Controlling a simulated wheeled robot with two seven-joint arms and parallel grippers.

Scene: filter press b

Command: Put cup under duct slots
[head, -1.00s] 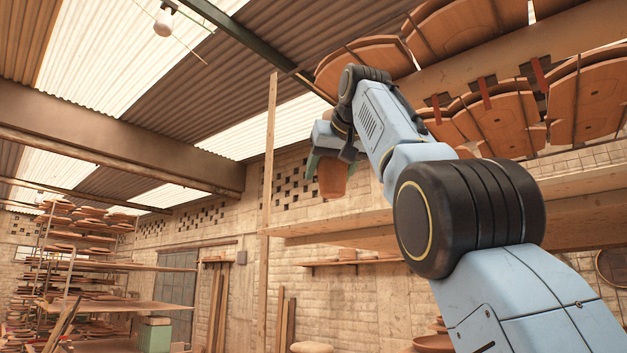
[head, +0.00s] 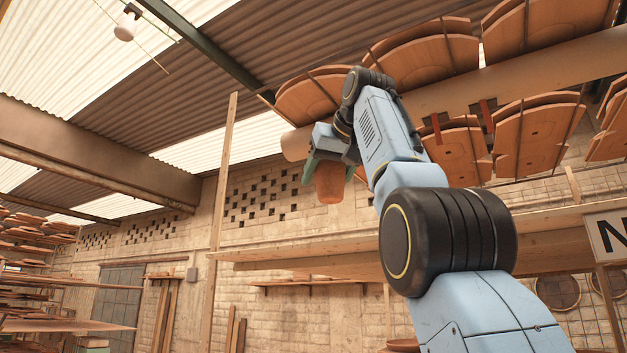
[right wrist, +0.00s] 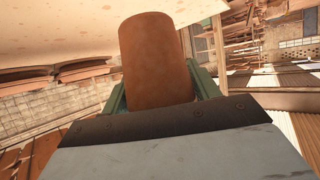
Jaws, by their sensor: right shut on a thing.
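A terracotta cup (head: 330,186) is held up high in my right gripper (head: 318,166), which is shut on it. In the right wrist view the cup (right wrist: 158,62) stands out between the green fingers of the gripper (right wrist: 160,92). The duct (head: 297,144) is a pale beam near the roof, and its end shows just left of my right wrist. Slots in its underside cannot be made out. In the head view the cup is below and to the right of that end. How far apart they are in depth, I cannot tell. My left gripper is not in view.
Terracotta boards (head: 450,150) hang in rows along the duct at upper right, close to my right arm. A long wooden shelf (head: 300,254) runs below the cup. An upright wooden post (head: 219,200) stands to the left. Open air lies left of the cup.

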